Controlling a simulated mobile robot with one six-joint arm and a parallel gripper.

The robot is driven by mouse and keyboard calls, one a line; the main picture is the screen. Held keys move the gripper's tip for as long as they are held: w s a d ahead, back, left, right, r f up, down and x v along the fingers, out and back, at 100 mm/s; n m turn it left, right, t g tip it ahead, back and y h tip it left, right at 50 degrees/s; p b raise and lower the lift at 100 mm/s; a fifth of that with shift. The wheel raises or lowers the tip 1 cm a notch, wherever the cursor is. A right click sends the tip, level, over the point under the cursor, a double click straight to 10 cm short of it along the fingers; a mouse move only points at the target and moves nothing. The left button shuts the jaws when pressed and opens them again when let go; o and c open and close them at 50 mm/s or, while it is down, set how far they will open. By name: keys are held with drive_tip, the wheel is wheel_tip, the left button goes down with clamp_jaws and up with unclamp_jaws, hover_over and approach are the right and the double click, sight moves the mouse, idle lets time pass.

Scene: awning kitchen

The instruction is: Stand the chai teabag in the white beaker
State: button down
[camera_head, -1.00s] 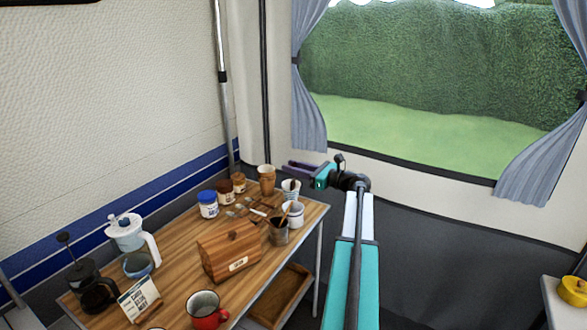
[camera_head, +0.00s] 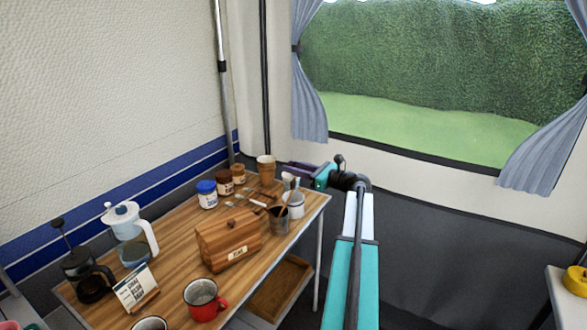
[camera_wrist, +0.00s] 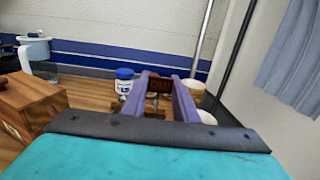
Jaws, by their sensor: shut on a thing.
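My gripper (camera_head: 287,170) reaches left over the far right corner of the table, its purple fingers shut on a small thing. I take this to be the chai teabag, but its shape and label are not clear. The gripper also shows in the wrist view (camera_wrist: 168,80), with brown shapes between its fingers. A white vessel (camera_head: 295,206) stands at the table's right edge, below the gripper. A smaller pale cup is just behind it, partly hidden under the fingers. I cannot tell which of the two is the white beaker.
A grey tin (camera_head: 278,222) with a wooden utensil stands beside the white vessel. A wooden box (camera_head: 227,240), blue-lidded jar (camera_head: 207,195), brown jars and tan cup (camera_head: 266,168) crowd the table. Small flat pieces lie between. A red mug (camera_head: 204,299) is in front.

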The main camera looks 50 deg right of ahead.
sight(295, 185)
drive_tip(key=shift+f+b, duration=1)
drive_tip(key=shift+f, duration=2.65)
drive_tip(key=c, duration=1.3)
unclamp_jaws()
drive_tip(key=shift+c, duration=0.2)
drive_tip(key=b+v, duration=0.1)
drive_tip(key=v, duration=1.3)
drive_tip(key=shift+f, duration=0.1)
